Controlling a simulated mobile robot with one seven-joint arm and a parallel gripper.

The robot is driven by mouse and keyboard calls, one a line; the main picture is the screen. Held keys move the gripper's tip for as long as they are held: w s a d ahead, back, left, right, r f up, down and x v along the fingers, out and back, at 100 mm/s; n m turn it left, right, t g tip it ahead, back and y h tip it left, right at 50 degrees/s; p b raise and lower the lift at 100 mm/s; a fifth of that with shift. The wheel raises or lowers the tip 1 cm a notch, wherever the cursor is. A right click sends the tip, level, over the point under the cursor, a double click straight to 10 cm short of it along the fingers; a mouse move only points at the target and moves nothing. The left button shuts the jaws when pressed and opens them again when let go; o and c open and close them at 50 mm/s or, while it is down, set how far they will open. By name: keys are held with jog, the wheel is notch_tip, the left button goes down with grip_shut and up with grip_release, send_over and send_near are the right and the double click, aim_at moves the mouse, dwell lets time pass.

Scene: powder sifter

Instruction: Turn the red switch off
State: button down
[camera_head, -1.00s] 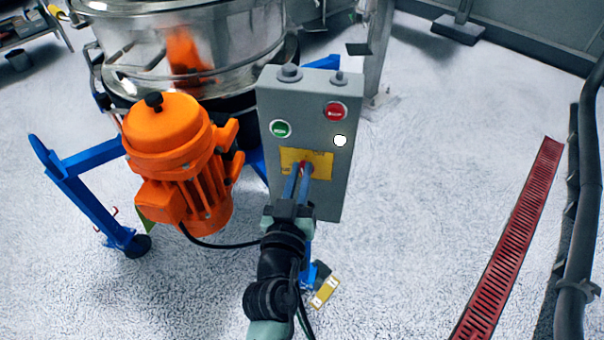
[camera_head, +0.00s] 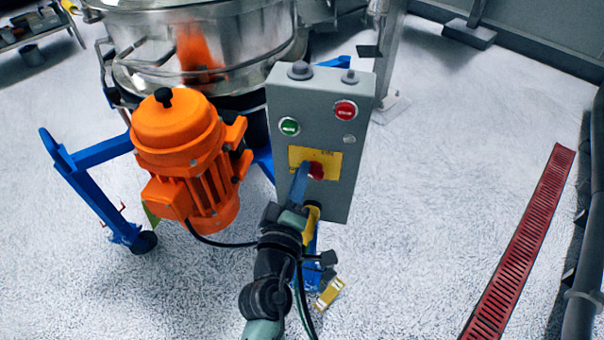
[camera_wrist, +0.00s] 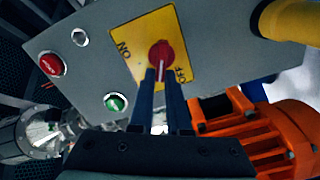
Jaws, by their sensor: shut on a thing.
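The red switch (camera_head: 316,170) is a rotary knob on a yellow plate (camera_head: 328,157) low on the grey control box. In the wrist view, the red switch (camera_wrist: 160,53) sits at the centre of the yellow plate (camera_wrist: 150,25), with ON printed at upper left and OFF at lower right. My gripper (camera_head: 306,172) reaches the knob from the front, with its blue fingers shut on it. My gripper's fingertips (camera_wrist: 161,70) cover the knob's near side in the wrist view. I cannot tell exactly which mark the knob points to.
The grey box (camera_head: 347,190) also carries a green button (camera_head: 289,127) and a red stop button (camera_head: 345,111). An orange motor (camera_head: 185,150) stands close at left, before the steel sifter (camera_head: 140,55). The floor at right is clear up to a red grate (camera_head: 520,245).

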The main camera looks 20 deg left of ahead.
jog(key=n, duration=0.2)
jog(key=f+n, duration=0.1)
jog(key=n, duration=0.2)
jog(key=shift+a, duration=0.1)
dwell(0.5)
jog(key=c, duration=0.9)
grip_release()
jog(key=b+v, duration=0.2)
jog(key=v, duration=1.1)
